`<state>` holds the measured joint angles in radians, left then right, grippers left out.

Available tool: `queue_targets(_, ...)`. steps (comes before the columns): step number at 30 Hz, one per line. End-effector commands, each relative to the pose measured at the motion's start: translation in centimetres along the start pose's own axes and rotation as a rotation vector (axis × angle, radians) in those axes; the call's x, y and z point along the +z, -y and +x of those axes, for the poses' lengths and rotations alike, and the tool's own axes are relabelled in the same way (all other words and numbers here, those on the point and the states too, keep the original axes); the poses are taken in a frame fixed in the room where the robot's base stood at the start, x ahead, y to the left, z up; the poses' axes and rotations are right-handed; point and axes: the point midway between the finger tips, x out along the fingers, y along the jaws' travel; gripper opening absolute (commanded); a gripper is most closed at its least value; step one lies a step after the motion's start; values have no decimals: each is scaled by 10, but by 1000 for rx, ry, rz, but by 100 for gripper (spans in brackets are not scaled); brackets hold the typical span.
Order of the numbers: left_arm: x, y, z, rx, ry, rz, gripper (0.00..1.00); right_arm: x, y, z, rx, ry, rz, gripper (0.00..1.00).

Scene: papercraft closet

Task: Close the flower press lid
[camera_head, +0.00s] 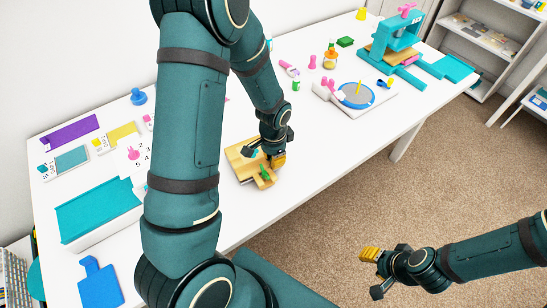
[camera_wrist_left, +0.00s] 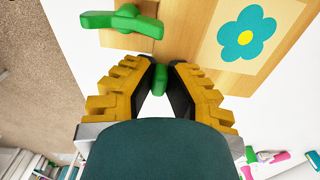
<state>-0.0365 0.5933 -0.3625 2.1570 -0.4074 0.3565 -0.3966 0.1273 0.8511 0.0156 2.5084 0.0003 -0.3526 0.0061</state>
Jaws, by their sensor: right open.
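The wooden flower press (camera_head: 238,166) lies on the white table, partly hidden by my left gripper (camera_head: 268,156). A green wing-shaped part (camera_head: 265,173) is at its front. In the left wrist view, the press's wooden board (camera_wrist_left: 200,50) carries a cream panel with a blue flower (camera_wrist_left: 246,32). A green wing-shaped part (camera_wrist_left: 122,22) sits at the top left. My left gripper (camera_wrist_left: 160,68) has a small green part (camera_wrist_left: 160,79) between its fingertips; whether they clamp it is unclear. My right gripper (camera_head: 372,262) is open and empty, off the table above the carpet.
A teal tray (camera_head: 98,212) and blue board (camera_head: 99,283) lie at the left. A round blue-grey piece (camera_head: 356,95) and teal press-like machine (camera_head: 395,50) stand farther right. Table around the flower press is mostly clear; its front edge is near.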

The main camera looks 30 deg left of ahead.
Motion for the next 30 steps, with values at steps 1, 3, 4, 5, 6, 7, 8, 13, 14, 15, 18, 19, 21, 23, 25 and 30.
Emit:
queue_targets(1,0,0,0,0,0,0,0,0,0,0,0,0,0,44)
queue_targets(3,0,0,1,1,0,0,0,0,0,0,0,0,0,44)
queue_targets(4,0,0,1,1,0,0,0,0,0,0,0,0,0,44)
queue_targets(5,0,0,0,1,0,0,0,0,0,0,0,0,0,44)
queue_targets(6,0,0,-1,1,0,0,0,0,0,-1,0,-1,0,44)
queue_targets(7,0,1,-4,1,0,0,0,-1,1,-2,0,-1,1,44)
queue_targets(8,0,1,-6,0,0,-1,0,-1,2,-4,0,-3,1,44)
queue_targets(13,0,8,-26,-1,-2,-2,0,-6,6,-15,1,-12,4,44)
queue_targets(14,0,9,-28,-1,-2,-2,0,-6,6,-16,1,-14,4,44)
queue_targets(15,0,10,-29,-1,-2,-1,0,-7,6,-16,2,-15,5,44)
queue_targets(18,0,10,-27,-1,-1,0,0,-7,6,-15,2,-15,5,44)
queue_targets(19,0,10,-27,-1,-1,0,0,-7,5,-14,2,-15,5,44)
queue_targets(21,0,10,-27,-1,-1,0,0,-7,5,-14,2,-15,5,44)
queue_targets(23,0,10,-27,-1,-1,0,25,-7,5,-14,2,-15,5,44)
queue_targets(25,0,10,-27,-1,-1,0,44,-7,5,-14,2,-15,5,44)
queue_targets(30,0,9,-27,0,0,0,44,-7,5,-14,2,-15,4,44)
